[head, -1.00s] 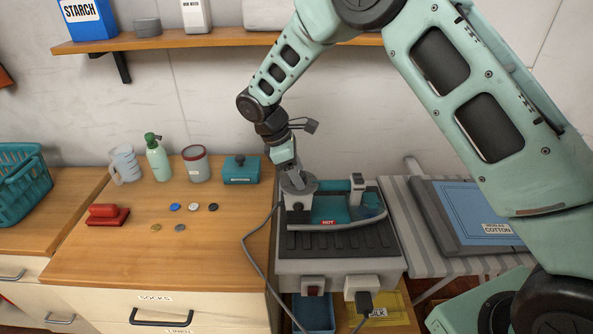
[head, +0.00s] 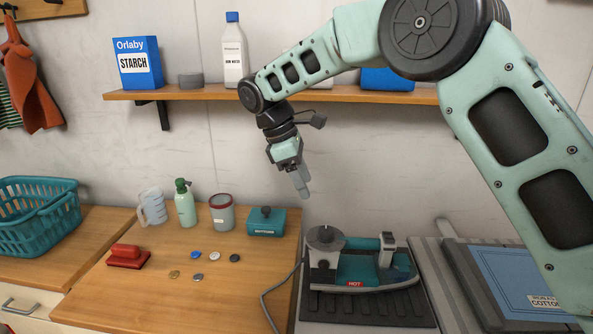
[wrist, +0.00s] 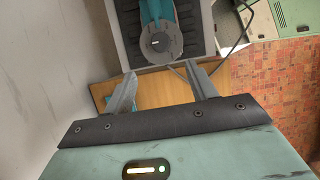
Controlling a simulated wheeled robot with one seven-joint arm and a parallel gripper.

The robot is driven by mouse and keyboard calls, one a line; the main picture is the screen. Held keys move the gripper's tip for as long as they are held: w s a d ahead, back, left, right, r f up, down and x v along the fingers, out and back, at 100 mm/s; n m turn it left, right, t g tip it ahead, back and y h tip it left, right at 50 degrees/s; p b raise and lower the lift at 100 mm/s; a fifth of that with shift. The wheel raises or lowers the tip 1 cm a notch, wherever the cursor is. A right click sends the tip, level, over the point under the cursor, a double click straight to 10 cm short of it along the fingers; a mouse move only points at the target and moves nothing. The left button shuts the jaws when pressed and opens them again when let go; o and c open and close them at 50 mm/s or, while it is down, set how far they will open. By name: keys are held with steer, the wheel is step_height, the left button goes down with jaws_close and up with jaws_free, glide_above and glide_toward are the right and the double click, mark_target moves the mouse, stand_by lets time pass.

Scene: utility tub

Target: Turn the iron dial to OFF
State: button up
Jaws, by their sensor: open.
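The teal and grey iron (head: 360,272) lies on a dark ribbed rest (head: 370,308), with a red tag reading HOT on its side. Its round grey dial (head: 325,238) sits on top at the left end. The dial also shows in the wrist view (wrist: 160,43), with a small pale mark near its middle; I cannot read its setting. My gripper (head: 305,190) is above the dial and a little to its left, clear of it. In the wrist view my gripper (wrist: 158,85) has its two fingers spread apart with nothing between them.
A cord (head: 275,292) runs from the iron along the counter edge. A shelf (head: 200,96) with bottles and boxes is close above my wrist.

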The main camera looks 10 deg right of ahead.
steer(key=v, duration=0.3)
steer(key=shift+a+r, duration=0.1)
steer(key=shift+r, duration=0.2)
steer(key=s+a+f+m+y, duration=0.1)
steer(key=s+a+m+y, duration=0.1)
steer(key=s, duration=0.9)
steer(key=s+a+f+m+y, duration=0.1)
steer(key=s+a+y, duration=0.1)
steer(key=s, duration=0.8)
steer(key=s+d+f+m, duration=0.2)
steer(key=s, duration=0.5)
steer(key=s+d+f+m+t+y, duration=0.1)
steer(key=s+d+f, duration=0.1)
steer(key=s, duration=0.6)
steer(key=shift+d+f+m+b, duration=0.3)
steer(key=shift+f+m, duration=0.1)
steer(key=shift+f, duration=0.2)
steer(key=shift+w, duration=0.1)
